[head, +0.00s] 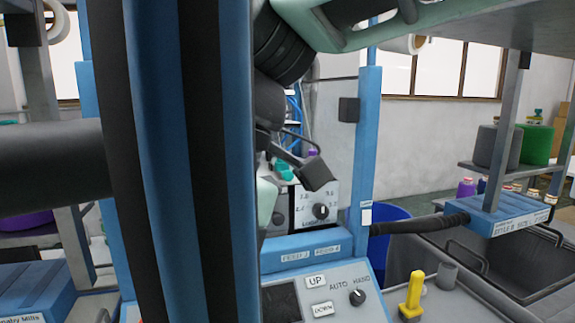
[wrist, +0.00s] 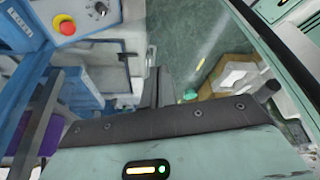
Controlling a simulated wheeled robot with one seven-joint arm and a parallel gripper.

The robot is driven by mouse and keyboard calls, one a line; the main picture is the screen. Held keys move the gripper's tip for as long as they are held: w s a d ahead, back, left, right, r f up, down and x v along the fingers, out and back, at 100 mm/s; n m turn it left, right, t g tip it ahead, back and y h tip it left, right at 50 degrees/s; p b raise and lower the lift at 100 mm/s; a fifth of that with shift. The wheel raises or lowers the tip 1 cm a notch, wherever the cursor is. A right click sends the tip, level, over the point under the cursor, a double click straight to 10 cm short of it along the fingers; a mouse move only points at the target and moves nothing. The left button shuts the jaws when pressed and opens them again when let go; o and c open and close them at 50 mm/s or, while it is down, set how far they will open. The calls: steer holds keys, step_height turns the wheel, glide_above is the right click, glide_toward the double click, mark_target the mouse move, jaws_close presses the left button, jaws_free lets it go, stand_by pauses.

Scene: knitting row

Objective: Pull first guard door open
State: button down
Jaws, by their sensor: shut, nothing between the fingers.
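A tall blue upright with black strips (head: 160,150) fills the left middle of the head view, very close. It may be the edge of a guard door; I cannot tell which door. My gripper (head: 316,174) shows as dark fingers to its right, in front of a dial panel, shut and empty. In the wrist view my gripper's fingers (wrist: 160,88) are together, with nothing between them. No door handle is clearly seen at the fingers, and I see no contact with a door. The upright hides part of my arm and the machine behind.
A control panel (head: 325,295) with UP, DOWN and AUTO/HAND controls lies below. A yellow lever (head: 412,293) stands to its right. A red stop button (wrist: 67,27) shows in the wrist view.

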steer(key=s+a+m+t+p, duration=0.1)
steer(key=s+a+m+p, duration=0.1)
steer(key=a, duration=0.4)
steer(key=s+a+m+t+p, duration=0.1)
steer(key=s+a+m+p, duration=0.1)
steer(key=a, duration=0.5)
steer(key=s+a+m+y+p, duration=0.1)
steer(key=s+a+m+p, duration=0.1)
steer(key=s+a+m, duration=0.2)
steer(key=shift+s+a+t, duration=0.4)
steer(key=shift+s+a, duration=0.2)
steer(key=shift+a, duration=0.95)
